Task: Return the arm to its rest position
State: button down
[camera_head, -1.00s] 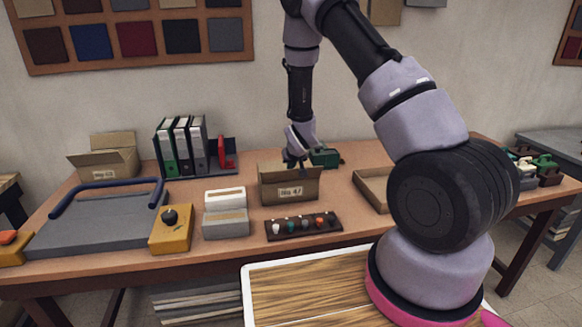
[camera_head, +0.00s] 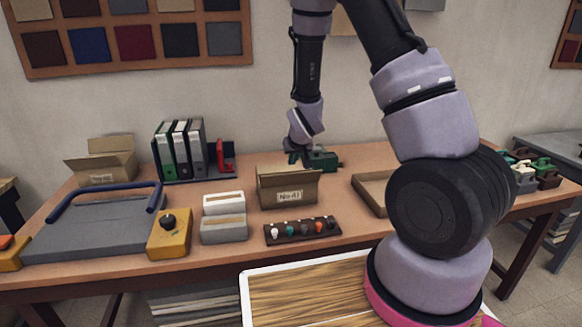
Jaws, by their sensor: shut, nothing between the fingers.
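My gripper (camera_head: 298,157) hangs down from my arm over the table, above and just behind the right part of an open cardboard box labelled No.41 (camera_head: 289,192). It is small in the view, and its fingers are dark and shut with nothing held. It is apart from the box. A green device (camera_head: 322,160) stands just behind and to the right of it. My arm rises from the lower right, arches past the top edge of the picture and comes down to the gripper.
A rack of coloured knobs (camera_head: 303,230) lies in front of the box. White-topped blocks (camera_head: 223,217), a yellow control box (camera_head: 170,234) and a grey press (camera_head: 97,228) are to the left. Binders (camera_head: 181,151) stand behind. An empty shallow tray (camera_head: 371,191) is to the right, partly behind my arm.

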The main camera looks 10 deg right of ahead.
jog(key=shift+v, duration=0.85)
jog(key=s+d+r+m, duration=0.1)
jog(key=s+r, duration=0.2)
jog(key=r, duration=0.4)
jog(key=s+d+r+m+y, duration=0.1)
jog(key=s+d+r, duration=0.15)
jog(key=r, duration=0.45)
jog(key=s+r+m, duration=0.1)
jog(key=s+r, duration=0.2)
jog(key=r, duration=0.3)
jog(key=s+r, duration=0.6)
jog(key=s, duration=0.3)
jog(key=s+d+r+m+y, duration=0.1)
jog(key=s+r, duration=0.4)
jog(key=s, duration=0.5)
jog(key=shift+s+d+r+g, duration=0.25)
jog(key=shift+d+r+g, duration=0.05)
jog(key=shift+r, duration=0.1)
jog(key=shift+w, duration=0.1)
